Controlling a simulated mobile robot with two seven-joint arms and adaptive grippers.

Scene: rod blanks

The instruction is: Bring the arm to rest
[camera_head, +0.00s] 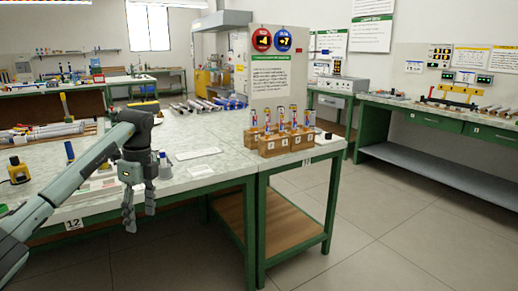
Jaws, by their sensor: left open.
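My left arm (72,172) comes in from the lower left and bends down at the wrist. My left gripper (140,212) points down with its two fingers apart and nothing between them. In the picture it hangs just at the front edge of the near workbench (226,168); whether it is in front of the edge or above it is hard to tell. My right gripper is out of view.
A wooden rack (286,142) with several upright tools stands at the bench's right end, before a sign board (271,75). Rods (45,132) lie farther back. Open floor (400,245) spreads at right.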

